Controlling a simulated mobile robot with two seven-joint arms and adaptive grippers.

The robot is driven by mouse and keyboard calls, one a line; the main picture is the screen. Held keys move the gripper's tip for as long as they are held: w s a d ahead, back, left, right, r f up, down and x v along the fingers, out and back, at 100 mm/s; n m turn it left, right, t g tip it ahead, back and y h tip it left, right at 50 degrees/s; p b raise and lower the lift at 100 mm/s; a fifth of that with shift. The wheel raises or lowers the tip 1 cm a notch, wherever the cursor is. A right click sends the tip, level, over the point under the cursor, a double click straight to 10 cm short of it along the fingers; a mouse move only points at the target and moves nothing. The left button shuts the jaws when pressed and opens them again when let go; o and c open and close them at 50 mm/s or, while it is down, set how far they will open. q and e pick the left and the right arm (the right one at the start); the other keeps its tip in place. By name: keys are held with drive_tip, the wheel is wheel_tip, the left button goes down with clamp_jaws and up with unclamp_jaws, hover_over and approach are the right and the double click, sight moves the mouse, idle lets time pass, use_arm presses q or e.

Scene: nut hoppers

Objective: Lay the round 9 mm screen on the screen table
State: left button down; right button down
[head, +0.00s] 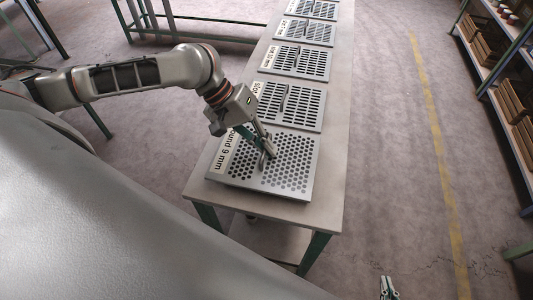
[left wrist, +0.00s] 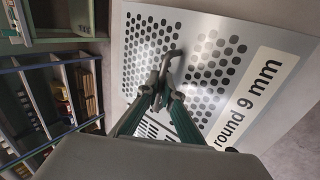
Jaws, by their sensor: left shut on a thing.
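The round 9 mm screen (head: 290,168) is a grey plate with round holes and a white label reading "round 9 mm". It is at the near end of a long grey table (head: 332,150); I cannot tell whether it rests on the top or is slightly raised. My left gripper (head: 267,150) is shut on the bar handle at the screen's middle.
Several other labelled screens lie in a row behind, the nearest a slotted one (head: 290,106). Open floor with a yellow line (head: 432,120) lies between table and shelf.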

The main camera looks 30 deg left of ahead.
use_arm(q)
wheel_tip(320, 180, down, 3)
drive_tip(key=shift+r+b, duration=0.1)
drive_tip(key=shift+b, duration=0.25)
drive_tip(key=c, duration=2.2)
unclamp_jaws()
drive_tip(key=shift+c, duration=0.2)
drive_tip(key=p+v, duration=0.1)
drive_tip(key=v, duration=0.3)
drive_tip(key=shift+a+r, duration=0.1)
drive_tip(key=shift+r, duration=0.1)
drive_tip(key=p+v, duration=0.2)
drive_tip(key=v, duration=0.5)
drive_tip(key=shift+s+a+r, duration=0.1)
drive_tip(key=shift+a+r, duration=0.05)
drive_tip(key=shift+r, duration=0.1)
